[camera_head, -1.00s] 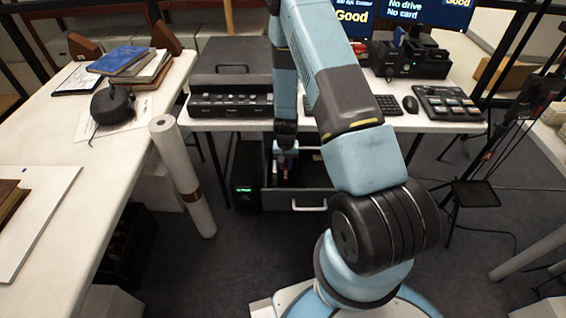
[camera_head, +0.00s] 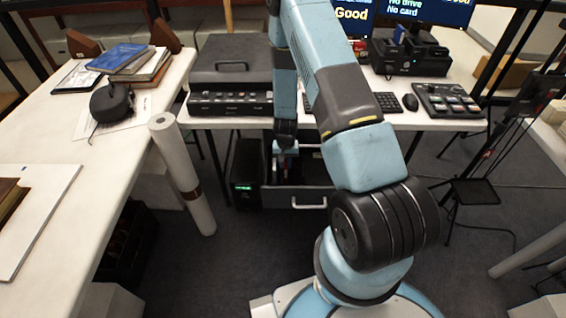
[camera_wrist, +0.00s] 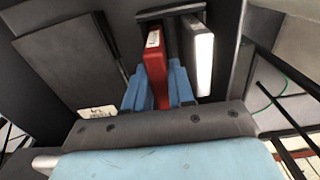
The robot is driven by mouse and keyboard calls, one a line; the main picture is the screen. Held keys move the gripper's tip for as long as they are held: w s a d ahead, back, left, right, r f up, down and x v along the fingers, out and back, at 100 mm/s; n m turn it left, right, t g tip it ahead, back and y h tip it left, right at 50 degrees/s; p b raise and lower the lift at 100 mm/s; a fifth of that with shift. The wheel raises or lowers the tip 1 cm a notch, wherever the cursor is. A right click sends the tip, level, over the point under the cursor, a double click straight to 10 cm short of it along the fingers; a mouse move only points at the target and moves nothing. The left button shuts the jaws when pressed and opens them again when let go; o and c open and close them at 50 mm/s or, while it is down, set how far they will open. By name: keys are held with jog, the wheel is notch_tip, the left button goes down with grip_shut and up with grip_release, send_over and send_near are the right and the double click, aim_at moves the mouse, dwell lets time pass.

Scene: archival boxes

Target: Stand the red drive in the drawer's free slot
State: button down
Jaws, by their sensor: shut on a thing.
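The red drive (camera_wrist: 155,62) is upright between the blue fingers of my gripper (camera_wrist: 158,92), which are shut on it. A small white label shows near its far end. A pale drive (camera_wrist: 199,62) stands just to its right, with a narrow gap between them. The open drawer (camera_head: 308,198) is below the table; my gripper (camera_head: 286,149) points down into it. The red drive's lower end is hidden in the wrist view, so I cannot tell whether it is seated in a slot.
A black box with a green display (camera_head: 244,186) stands left of the drawer. The table (camera_head: 330,122) above carries a closed grey case (camera_head: 232,62), a keyboard (camera_head: 385,103) and a black dock (camera_head: 410,60). A white roll (camera_head: 182,170) leans at the left table.

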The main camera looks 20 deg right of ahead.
jog(key=shift+f, duration=0.45)
jog(key=c, duration=0.9)
grip_release()
notch_tip(320, 180, up, 14)
jog(key=shift+f, duration=0.2)
jog(key=shift+w+r, duration=0.1)
dwell(0.5)
